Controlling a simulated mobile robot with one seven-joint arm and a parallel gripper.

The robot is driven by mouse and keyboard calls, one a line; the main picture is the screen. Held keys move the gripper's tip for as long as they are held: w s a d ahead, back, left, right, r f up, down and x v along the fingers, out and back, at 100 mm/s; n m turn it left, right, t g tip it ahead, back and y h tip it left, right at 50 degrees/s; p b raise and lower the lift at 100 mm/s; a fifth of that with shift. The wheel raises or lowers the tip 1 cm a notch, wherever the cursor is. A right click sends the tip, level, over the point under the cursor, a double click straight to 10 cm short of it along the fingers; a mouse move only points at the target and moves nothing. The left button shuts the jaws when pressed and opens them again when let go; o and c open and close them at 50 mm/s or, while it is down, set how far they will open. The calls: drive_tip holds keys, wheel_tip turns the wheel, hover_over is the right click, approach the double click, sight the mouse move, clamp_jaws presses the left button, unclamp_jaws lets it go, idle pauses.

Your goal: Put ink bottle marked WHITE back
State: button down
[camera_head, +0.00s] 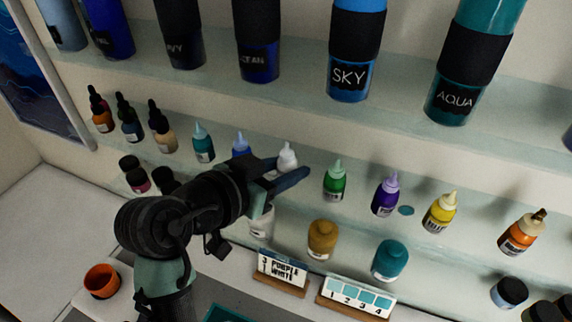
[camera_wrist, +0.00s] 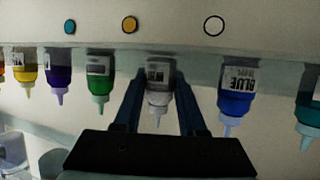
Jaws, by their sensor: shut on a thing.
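The WHITE ink bottle (camera_head: 287,156) shows its white cap and nozzle in the head view, between the blue bottle (camera_head: 241,145) and the green bottle (camera_head: 335,181). My gripper (camera_head: 284,170) is shut on it and hides its lower body. In the wrist view, which is upside down, the bottle (camera_wrist: 159,82) with a pale label lies between both fingers (camera_wrist: 158,90). It is upright, in line with its neighbours at the middle shelf (camera_head: 365,172). I cannot tell whether its base touches the shelf.
Purple (camera_head: 385,195), yellow (camera_head: 440,212) and orange (camera_head: 519,234) bottles stand to the right, a teal bottle (camera_head: 203,142) to the left. Jars stand below, including ochre (camera_head: 323,239) and teal (camera_head: 389,261). A PURPLE WHITE card (camera_head: 283,268) stands in front. Large bottles, including SKY (camera_head: 353,55), stand above.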

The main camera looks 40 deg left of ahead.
drive_tip(key=shift+c, duration=2.3)
unclamp_jaws()
drive_tip(key=shift+f, duration=0.15)
drive_tip(key=shift+r, duration=0.2)
drive_tip(key=shift+s+r, duration=0.1)
drive_tip(key=shift+s, duration=0.1)
drive_tip(key=b+v, duration=0.2)
drive_tip(key=v, duration=0.9)
drive_tip(key=shift+s+r, duration=0.2)
drive_tip(key=shift+s, duration=0.05)
